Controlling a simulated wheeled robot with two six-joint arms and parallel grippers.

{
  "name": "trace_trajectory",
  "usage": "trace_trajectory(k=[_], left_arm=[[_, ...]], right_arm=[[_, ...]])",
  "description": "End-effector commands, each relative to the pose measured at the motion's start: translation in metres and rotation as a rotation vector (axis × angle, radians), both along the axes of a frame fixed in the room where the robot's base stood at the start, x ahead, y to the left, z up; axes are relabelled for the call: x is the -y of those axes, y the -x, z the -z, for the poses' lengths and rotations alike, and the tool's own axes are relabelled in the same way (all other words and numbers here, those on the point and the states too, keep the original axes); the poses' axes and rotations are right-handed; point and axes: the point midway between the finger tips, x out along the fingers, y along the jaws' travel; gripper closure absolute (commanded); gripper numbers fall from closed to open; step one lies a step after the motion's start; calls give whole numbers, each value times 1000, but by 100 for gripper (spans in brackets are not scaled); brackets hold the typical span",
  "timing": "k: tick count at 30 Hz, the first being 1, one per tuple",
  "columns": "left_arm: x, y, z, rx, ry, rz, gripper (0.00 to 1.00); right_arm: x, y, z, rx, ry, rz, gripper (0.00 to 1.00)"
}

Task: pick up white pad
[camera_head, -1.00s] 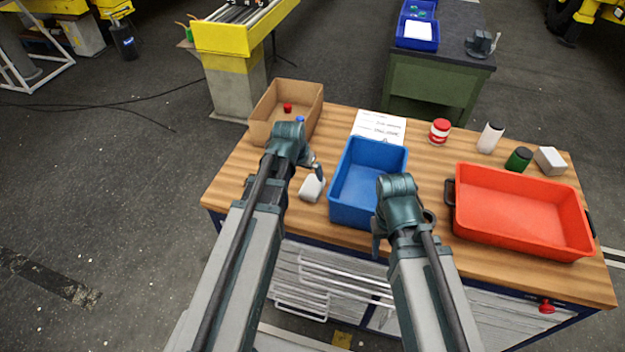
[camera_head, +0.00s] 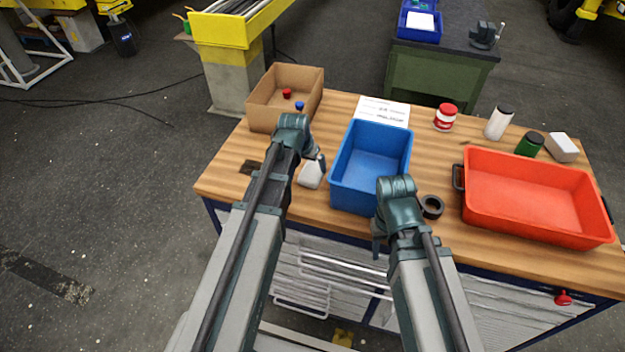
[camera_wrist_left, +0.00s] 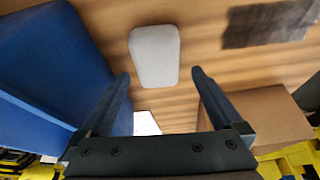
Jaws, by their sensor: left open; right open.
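The white pad (camera_head: 310,177) lies on the wooden bench top, just left of the blue bin, partly covered by my left gripper in the head view. In the left wrist view the pad (camera_wrist_left: 154,56) is a pale rounded block lying just beyond the fingertips, roughly centred between them. My left gripper (camera_wrist_left: 160,76) is open and empty, its fingers apart and not seen touching the pad. In the head view my left gripper (camera_head: 319,164) hangs over the pad. My right gripper (camera_head: 378,238) is mostly hidden by its own wrist, in front of the blue bin.
The blue bin (camera_head: 343,190) stands close right of the pad. A cardboard box (camera_head: 262,117) stands behind to the left, with paper (camera_head: 384,110) on the bench. A black ring (camera_head: 432,207) and red tray (camera_head: 540,225) are at right. A dark patch (camera_head: 251,168) marks the left bench top.

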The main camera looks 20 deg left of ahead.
Motion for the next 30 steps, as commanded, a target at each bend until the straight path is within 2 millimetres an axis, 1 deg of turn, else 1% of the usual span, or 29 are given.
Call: trace_trajectory(k=[5, 8, 16, 19, 30], left_arm=[[0, -1, 1, 0, 0, 0, 0], [1, -3, 7, 0, 0, 1, 0], [6, -15, 39, 0, 0, 1, 0], [6, -19, 48, 0, 0, 1, 0], [6, -19, 48, 0, 0, 0, 0]], right_arm=[[0, 0, 1, 0, 0, -1, 50], [0, 0, 7, 0, 0, -2, 50], [0, 0, 39, 0, 1, -7, 50], [0, 0, 48, 0, 1, -6, 50], [0, 0, 47, 0, 1, -6, 50]])
